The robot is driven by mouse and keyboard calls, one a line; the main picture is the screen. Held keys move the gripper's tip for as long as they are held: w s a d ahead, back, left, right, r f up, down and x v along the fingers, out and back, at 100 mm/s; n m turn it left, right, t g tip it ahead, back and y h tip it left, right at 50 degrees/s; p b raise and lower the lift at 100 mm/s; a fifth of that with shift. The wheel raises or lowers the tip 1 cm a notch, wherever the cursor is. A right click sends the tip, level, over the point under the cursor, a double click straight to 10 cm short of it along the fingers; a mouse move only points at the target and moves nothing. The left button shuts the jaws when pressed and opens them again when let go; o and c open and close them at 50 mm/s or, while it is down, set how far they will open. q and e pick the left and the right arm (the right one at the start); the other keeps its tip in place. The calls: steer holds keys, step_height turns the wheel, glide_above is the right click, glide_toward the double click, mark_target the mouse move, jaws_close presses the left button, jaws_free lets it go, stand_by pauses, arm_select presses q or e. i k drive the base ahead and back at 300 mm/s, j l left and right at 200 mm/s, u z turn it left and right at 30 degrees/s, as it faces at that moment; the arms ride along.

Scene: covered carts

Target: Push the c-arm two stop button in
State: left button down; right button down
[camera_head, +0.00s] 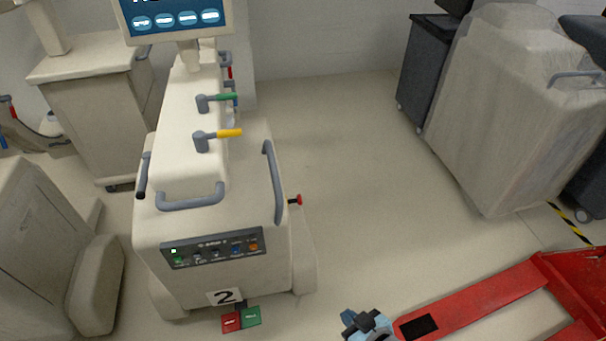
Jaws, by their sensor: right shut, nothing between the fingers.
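The c-arm two (212,225) is a cream cart with a "2" label (225,297) low on its front. Its red stop button (298,200) sticks out from the right side, below a grey side handle (273,182). My right gripper (359,321) is at the bottom edge, lower right of the button and well apart from it. It is shut and empty. My left gripper is out of view.
Red and green pedals (240,319) lie at the cart's foot. A red forked frame (485,295) lies at the lower right. A covered cart (505,110) stands at the right. The floor (345,150) between is clear.

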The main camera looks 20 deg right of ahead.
mark_target(298, 199)
steer(key=i+l, duration=0.35)
steer(key=i, duration=0.15)
steer(key=i+j, duration=0.35)
steer(key=j, duration=0.2)
steer(key=l+z, duration=0.05)
